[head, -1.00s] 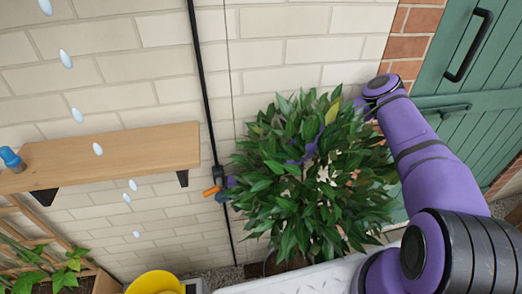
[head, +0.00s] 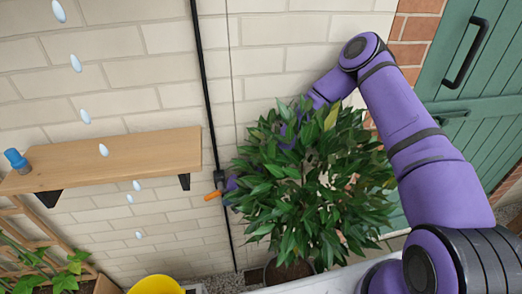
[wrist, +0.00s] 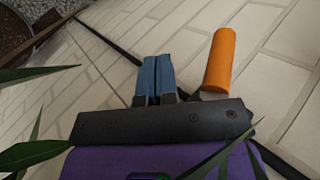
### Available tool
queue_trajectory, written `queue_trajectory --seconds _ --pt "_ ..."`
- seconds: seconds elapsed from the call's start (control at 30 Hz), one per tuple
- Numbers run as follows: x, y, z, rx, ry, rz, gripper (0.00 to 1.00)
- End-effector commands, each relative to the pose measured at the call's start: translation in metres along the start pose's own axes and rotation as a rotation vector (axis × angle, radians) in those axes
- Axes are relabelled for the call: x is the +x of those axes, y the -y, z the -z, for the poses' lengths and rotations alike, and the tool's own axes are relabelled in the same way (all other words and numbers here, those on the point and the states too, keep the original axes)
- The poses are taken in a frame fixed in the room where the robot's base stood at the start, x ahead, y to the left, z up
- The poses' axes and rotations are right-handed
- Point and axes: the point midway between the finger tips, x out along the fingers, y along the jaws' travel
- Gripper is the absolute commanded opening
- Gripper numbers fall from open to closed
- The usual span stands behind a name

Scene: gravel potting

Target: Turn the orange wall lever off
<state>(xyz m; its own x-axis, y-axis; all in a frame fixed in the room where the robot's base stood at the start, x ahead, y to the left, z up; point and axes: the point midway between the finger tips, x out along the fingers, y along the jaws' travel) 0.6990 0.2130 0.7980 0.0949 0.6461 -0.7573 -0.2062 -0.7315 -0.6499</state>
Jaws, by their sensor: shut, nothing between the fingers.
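The orange lever (head: 213,195) sticks out to the left, tilted slightly down, from a fitting on the black wall pipe (head: 203,95). In the wrist view the orange lever (wrist: 220,62) lies just right of my fingertips. My gripper (wrist: 158,75) is shut and empty, its two blue fingers together. A narrow gap shows between fingers and lever, so I see no contact. The lever's pivot is hidden behind my gripper in the wrist view.
The plant stands in a pot (head: 290,272) close around my forearm, and leaves (wrist: 35,73) reach into the wrist view. A wooden shelf (head: 110,158) with a blue object (head: 17,160) is left of the pipe. A yellow container (head: 157,285) sits below. A green door (head: 455,75) is at right.

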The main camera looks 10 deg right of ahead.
Motion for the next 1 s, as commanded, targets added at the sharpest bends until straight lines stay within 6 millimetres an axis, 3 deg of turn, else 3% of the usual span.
queue_trajectory --seconds 1.0 --pt "-0.018 -0.007 0.003 -0.022 -0.062 -0.331 0.00"
